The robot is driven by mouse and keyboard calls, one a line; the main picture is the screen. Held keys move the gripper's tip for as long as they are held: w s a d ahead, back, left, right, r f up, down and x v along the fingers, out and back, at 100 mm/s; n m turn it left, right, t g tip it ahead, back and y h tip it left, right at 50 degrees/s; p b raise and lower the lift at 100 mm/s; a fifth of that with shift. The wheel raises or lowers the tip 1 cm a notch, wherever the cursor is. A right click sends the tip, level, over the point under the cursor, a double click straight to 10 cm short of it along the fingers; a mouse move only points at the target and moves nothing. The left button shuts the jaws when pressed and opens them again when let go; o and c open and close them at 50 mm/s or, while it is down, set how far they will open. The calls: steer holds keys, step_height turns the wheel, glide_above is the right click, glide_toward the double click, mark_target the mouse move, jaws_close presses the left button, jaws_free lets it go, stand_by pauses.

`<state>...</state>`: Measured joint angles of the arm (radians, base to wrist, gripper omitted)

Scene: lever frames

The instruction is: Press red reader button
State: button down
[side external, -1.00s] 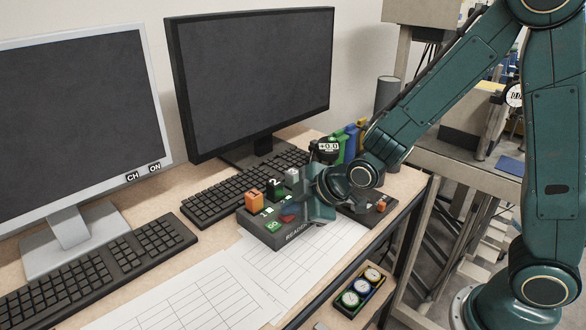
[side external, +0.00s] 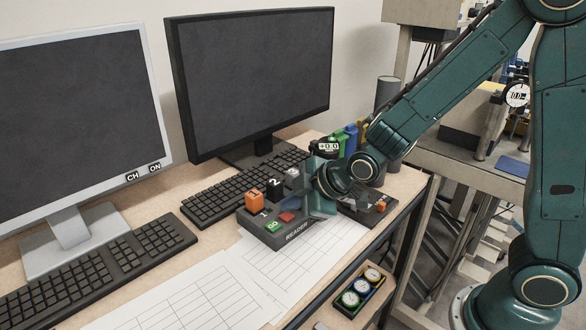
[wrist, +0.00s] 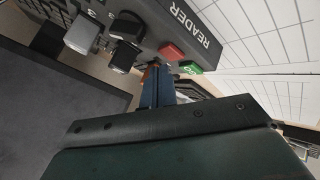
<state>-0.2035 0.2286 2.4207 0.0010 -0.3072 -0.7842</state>
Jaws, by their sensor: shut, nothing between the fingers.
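The reader (side external: 262,232) is a dark box labelled READER on the desk. Its red button (side external: 287,217) shows on the top near the front edge, beside a green button (side external: 272,226). My gripper (side external: 315,207) is shut and empty, at the reader's right end, just right of the red button with a visible gap in the picture. In the wrist view the shut fingers (wrist: 158,85) point toward the reader, and the red button (wrist: 172,52) and green button (wrist: 191,68) show just beyond the tips. Contact with the box cannot be told.
Orange (side external: 254,200), black (side external: 274,189) and grey (side external: 292,177) numbered blocks stand along the reader's back. Keyboards (side external: 225,195) and two monitors (side external: 250,80) lie behind and left. Printed sheets (side external: 225,285) cover the front. A small gauge box (side external: 361,288) sits at the lower right.

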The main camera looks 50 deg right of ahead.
mark_target(291, 217)
steer(key=shift+r, duration=0.2)
stand_by(0.3)
steer(key=shift+r, duration=2.4)
steer(key=s+d+r+m+g, duration=0.1)
steer(key=s+d+r+m, duration=0.1)
steer(key=s, duration=0.6)
steer(key=s+d+r+m+g+h, duration=0.1)
steer(key=s+d+r+m, duration=0.2)
steer(key=s+m, duration=0.2)
steer(key=s+d+r+m+g+h, duration=0.1)
steer(key=s+d+r+m, duration=0.2)
steer(key=s, duration=0.8)
steer(key=shift+d+r+m, duration=0.15)
steer(key=shift+d+m, duration=0.15)
steer(key=shift+m, duration=0.4)
